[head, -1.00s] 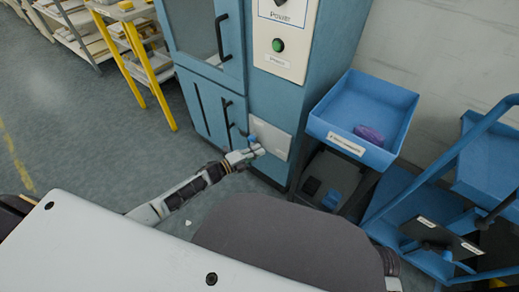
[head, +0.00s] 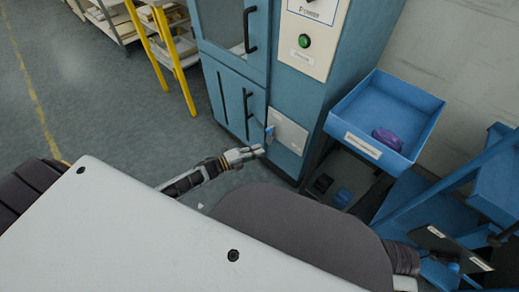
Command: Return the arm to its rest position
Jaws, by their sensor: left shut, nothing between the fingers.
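My left arm comes in from the lower left, partly hidden behind my own white body panel. Its gripper (head: 257,151) is shut and empty. In the picture it lies in front of the lower part of the blue cabinet (head: 285,95), close to a small blue handle (head: 269,130) beside a light grey plate (head: 288,132). I cannot tell whether the fingers touch the cabinet. My right gripper is not in view.
A blue tray (head: 428,102) holding a purple roll (head: 388,138) stands right of the cabinet. A blue cart (head: 420,200) is at the right. Shelves with yellow posts (head: 186,88) stand at the upper left. The floor (head: 90,100) at the left is clear.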

